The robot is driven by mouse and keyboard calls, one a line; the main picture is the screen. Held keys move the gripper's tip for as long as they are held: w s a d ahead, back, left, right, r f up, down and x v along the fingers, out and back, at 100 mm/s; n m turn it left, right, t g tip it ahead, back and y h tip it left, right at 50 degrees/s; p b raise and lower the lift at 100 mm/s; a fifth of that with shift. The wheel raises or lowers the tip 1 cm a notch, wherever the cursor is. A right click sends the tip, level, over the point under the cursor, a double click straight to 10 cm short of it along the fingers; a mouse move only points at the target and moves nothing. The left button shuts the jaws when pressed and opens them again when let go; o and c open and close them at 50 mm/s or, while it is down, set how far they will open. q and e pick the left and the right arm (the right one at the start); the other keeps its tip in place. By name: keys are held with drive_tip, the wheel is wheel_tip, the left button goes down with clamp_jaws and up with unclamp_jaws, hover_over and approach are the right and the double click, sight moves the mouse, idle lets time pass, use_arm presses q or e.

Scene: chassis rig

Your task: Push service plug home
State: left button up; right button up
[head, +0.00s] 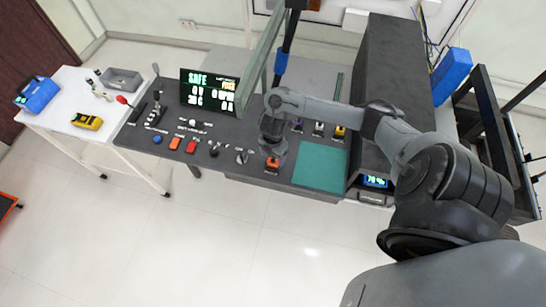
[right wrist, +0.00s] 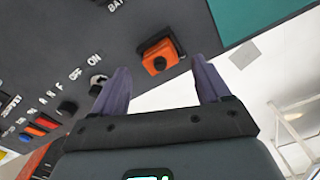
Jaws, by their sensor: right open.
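The service plug is an orange block with a dark round centre (right wrist: 160,62) on the dark console panel; it also shows in the head view (head: 272,163), near the panel's front edge. My right gripper (head: 273,146) hangs just above and behind the plug in the head view. In the right wrist view its two purple-grey fingers are spread wide and empty, with the plug ahead, between the lines of the fingertips. I cannot tell how far the plug sits in its socket. My left gripper is not in view.
The console (head: 225,158) carries red and orange buttons, knobs and a lit display (head: 210,92) reading SAFE. A teal mat (head: 321,166) lies right of the plug. A tall dark box (head: 388,75) stands further right. A white table (head: 75,105) with tools is at left.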

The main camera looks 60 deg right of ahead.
sight(273, 159)
wheel_tip(273, 159, up, 7)
drive_tip(key=p, duration=0.3)
drive_tip(key=w+a+r+m+t+y, duration=0.1)
drive_tip(key=a+m+t, duration=0.15)
drive_tip(key=a, duration=1.05)
drive_tip(key=w+a+m+t+y, duration=0.1)
drive_tip(key=a+t, duration=0.2)
drive_tip(key=a, duration=0.9)
drive_tip(key=s+d+r+m+g+h, duration=0.1)
drive_tip(key=s+d+r+m+g, duration=0.1)
drive_tip(key=s+r+m, duration=0.4)
drive_tip(key=s+m, duration=0.4)
drive_tip(key=s, duration=0.2)
drive_tip(key=shift+s+d+r+m+h, duration=0.2)
drive_tip(key=shift+s+r+m+h, duration=0.1)
drive_tip(key=shift+m+h, duration=0.1)
drive_tip(key=shift+r, duration=0.1)
wheel_tip(273, 159, up, 14)
drive_tip(key=p, duration=1.3)
drive_tip(key=shift+p, duration=0.3)
